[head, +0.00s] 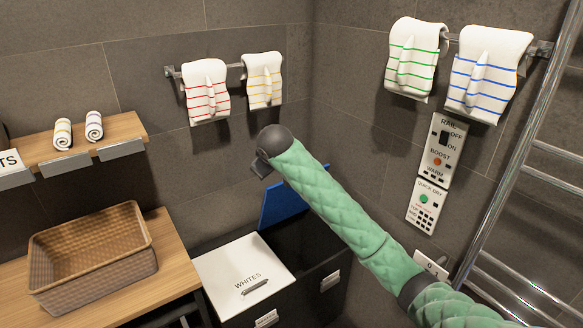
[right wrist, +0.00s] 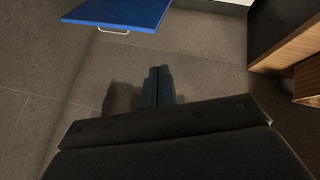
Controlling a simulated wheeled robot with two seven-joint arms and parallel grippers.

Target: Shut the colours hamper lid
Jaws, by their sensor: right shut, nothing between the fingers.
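The colours hamper's blue lid (head: 280,204) stands raised against the wall behind the dark hamper (head: 325,272), whose top is open. My green right arm crosses in front and hides part of the lid and opening. My right gripper (head: 259,168) is above and left of the lid, near the wall corner, apart from it as far as I can see. In the right wrist view its shut, empty fingers (right wrist: 159,84) point at grey tiles, and the blue lid (right wrist: 120,10) with a pale handle shows at the top. My left gripper is out of view.
The whites hamper's lid (head: 243,272) is shut, left of the colours hamper. A wicker basket (head: 92,258) sits on a wooden counter at left. Towels hang on a left rail (head: 236,66) and a right rail. A metal ladder rail (head: 515,160) stands at right.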

